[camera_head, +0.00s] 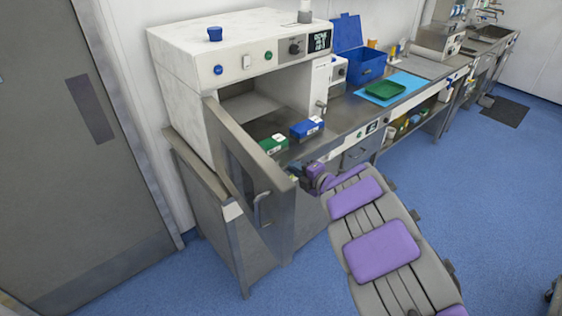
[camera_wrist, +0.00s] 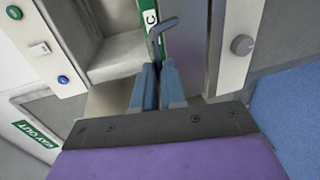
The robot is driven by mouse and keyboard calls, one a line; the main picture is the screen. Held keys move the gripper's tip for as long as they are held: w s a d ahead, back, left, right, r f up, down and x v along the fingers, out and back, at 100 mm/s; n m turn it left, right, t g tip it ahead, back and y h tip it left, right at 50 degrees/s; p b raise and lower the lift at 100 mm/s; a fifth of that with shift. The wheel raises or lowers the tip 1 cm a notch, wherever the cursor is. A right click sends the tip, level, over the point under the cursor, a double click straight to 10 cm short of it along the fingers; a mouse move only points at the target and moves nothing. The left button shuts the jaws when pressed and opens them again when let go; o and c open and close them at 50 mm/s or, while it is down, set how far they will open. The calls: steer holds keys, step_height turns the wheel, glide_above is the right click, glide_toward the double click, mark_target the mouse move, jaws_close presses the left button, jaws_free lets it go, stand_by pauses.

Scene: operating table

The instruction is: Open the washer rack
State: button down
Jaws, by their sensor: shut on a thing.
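The washer (camera_head: 180,75) is a white box with a dark open cavity at the left, and its grey door (camera_head: 245,165) stands swung open. Inside, a grey rack or shelf (camera_head: 250,105) shows; it also shows in the wrist view (camera_wrist: 115,55). My gripper (camera_head: 315,178) is at the right of the open door, below the boxes. In the wrist view my gripper (camera_wrist: 158,85) has its fingers around the lower part of a bent grey-blue handle (camera_wrist: 155,38). What the handle is fixed to cannot be told. The grip itself is small and partly hidden in the head view.
A green box (camera_head: 273,144) and a blue box (camera_head: 307,127) sit at the cavity's front. A steel counter runs right, with a blue bin (camera_head: 364,68) and green tray (camera_head: 385,90). The door's handle (camera_head: 262,210) faces outward.

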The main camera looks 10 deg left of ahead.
steer(key=shift+s+d+f, duration=0.2)
steer(key=shift+s+d, duration=1.4)
steer(key=shift+d, duration=0.2)
steer(key=c, duration=1.2)
jaws_free()
steer(key=shift+w+a, duration=0.1)
steer(key=shift+r, duration=0.1)
steer(key=p+v, duration=0.2)
steer(key=v, duration=1.5)
steer(key=shift+p, duration=0.3)
steer(key=shift+d, duration=0.2)
